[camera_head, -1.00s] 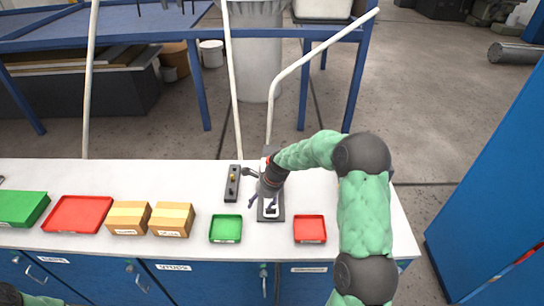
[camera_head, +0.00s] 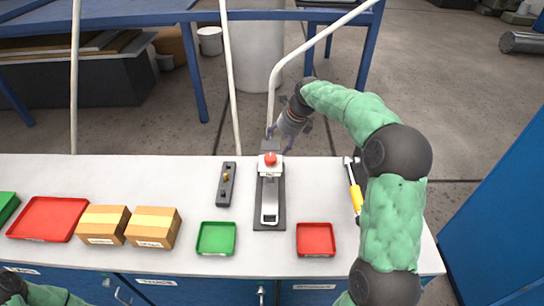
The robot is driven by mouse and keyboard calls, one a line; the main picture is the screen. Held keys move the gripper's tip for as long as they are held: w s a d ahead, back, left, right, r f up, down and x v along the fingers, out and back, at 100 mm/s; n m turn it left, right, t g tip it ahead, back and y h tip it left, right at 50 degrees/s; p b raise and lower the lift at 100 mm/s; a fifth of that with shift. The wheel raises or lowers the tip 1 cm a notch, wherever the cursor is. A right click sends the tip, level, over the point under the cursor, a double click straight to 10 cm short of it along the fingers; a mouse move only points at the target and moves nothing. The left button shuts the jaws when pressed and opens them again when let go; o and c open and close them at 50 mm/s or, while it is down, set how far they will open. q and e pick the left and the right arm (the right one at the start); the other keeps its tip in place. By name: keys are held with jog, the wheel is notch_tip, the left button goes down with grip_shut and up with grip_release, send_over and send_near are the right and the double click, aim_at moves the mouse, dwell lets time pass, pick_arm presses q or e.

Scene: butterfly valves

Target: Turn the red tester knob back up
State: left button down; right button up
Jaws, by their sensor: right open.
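The red tester knob (camera_head: 270,159) sits on top of a white and grey tester unit (camera_head: 270,200) on the bench. The unit has a dark base plate and a pale bar running toward the front. My right gripper (camera_head: 279,142) is open and empty, just behind and above the knob at its far side. Whether a finger touches the knob I cannot tell. My left gripper is out of view; only a bit of my left arm shows at the bottom left corner.
A green tray (camera_head: 216,238), a red tray (camera_head: 315,239) and two cardboard boxes (camera_head: 153,228) stand along the front. A yellow-handled tool (camera_head: 356,196) lies right, beside my forearm. White bench surface lies between.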

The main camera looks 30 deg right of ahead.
aim_at(271, 157)
jog(key=b+x, duration=0.1)
jog(key=x, duration=0.9)
jog(key=shift+w+a+f, duration=0.1)
jog(key=shift+f, duration=0.1)
jog(key=shift+r, duration=0.1)
jog(key=c, duration=1.1)
